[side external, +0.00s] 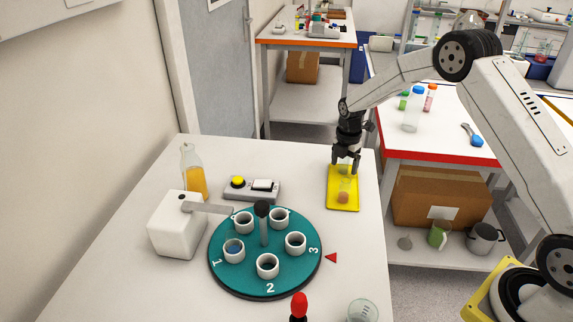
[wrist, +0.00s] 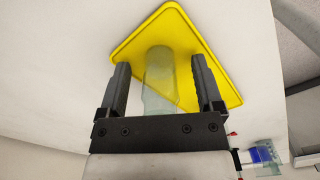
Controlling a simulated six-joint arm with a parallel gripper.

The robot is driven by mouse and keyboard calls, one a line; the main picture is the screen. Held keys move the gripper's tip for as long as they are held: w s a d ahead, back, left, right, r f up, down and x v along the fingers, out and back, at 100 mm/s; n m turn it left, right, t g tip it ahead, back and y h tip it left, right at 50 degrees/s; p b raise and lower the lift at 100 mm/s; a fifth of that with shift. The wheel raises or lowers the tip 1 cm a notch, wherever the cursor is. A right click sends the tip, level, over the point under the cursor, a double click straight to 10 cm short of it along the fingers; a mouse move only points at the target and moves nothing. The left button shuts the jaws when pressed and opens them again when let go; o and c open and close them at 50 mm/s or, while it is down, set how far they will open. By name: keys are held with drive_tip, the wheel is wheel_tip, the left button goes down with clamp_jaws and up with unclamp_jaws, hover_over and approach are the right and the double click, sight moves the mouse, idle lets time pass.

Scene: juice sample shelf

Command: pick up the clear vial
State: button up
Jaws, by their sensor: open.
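The clear vial (side external: 345,184) is upright on the yellow tray (side external: 335,204), near the table's right edge. In the wrist view my gripper (wrist: 160,64) is open, with one finger on each side of the pale, see-through vial (wrist: 158,82). Gaps show between the fingers and the vial. The yellow tray (wrist: 215,55) lies beyond, and the vial's near end is partly hidden by the gripper's dark crossbar.
A teal carousel (side external: 235,280) with several white cup holders and a central post stands left of the tray. A white box with an arm (side external: 175,230), a juice bottle (side external: 194,180), a button box (side external: 250,189), a red-topped item (side external: 299,308) and a glass (side external: 362,312) are also on the table.

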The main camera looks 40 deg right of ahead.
clamp_jaws()
drive_tip(key=shift+r, duration=0.1)
drive_tip(key=shift+r, duration=0.8)
drive_tip(key=s+a+r, duration=0.2)
drive_tip(key=s+r, duration=0.9)
drive_tip(key=s, duration=0.2)
drive_tip(key=shift+s+a, duration=0.25)
drive_tip(key=shift+s, duration=0.15)
drive_tip(key=shift+r, duration=0.1)
drive_tip(key=shift+a, duration=0.1)
